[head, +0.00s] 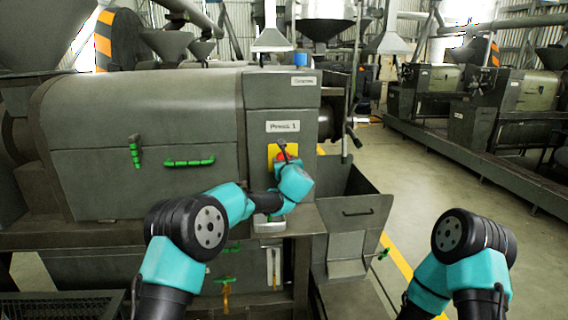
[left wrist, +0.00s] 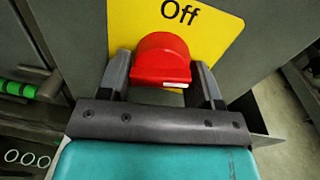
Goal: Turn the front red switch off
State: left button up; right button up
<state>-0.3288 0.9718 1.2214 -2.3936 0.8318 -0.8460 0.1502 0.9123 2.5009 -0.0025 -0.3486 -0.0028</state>
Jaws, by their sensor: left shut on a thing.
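The front red switch (head: 281,157) sits on a yellow plate (head: 271,152) below the "Press 1" label on the grey press. In the left wrist view the red knob (left wrist: 163,55) stands in front of the yellow plate (left wrist: 220,45), with the word "Off" above it. A white mark shows on the knob's lower right edge. My left gripper (left wrist: 163,72) has one finger on each side of the knob and is shut on it. In the head view my left arm partly hides the switch and plate. My right gripper is out of view.
A grey open bin (head: 353,212) with a handle stands right of the switch. Green handles (head: 189,162) stick out from the press at left. More machines (head: 480,108) stand at the back right. The floor between is clear.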

pick_arm(q)
jog(key=n, duration=0.7)
jog(key=shift+d+r+h, duration=0.15)
jog(key=shift+d+h, duration=0.1)
jog(key=shift+h, duration=0.15)
jog(key=n, duration=0.3)
jog(key=shift+r+h, duration=0.1)
jog(key=shift+h, duration=0.2)
jog(key=shift+r+n, duration=0.15)
jog(key=shift+n, duration=1.85)
jog(key=o, duration=0.6)
jog(key=shift+o, duration=1.3)
jog(key=shift+g, duration=0.3)
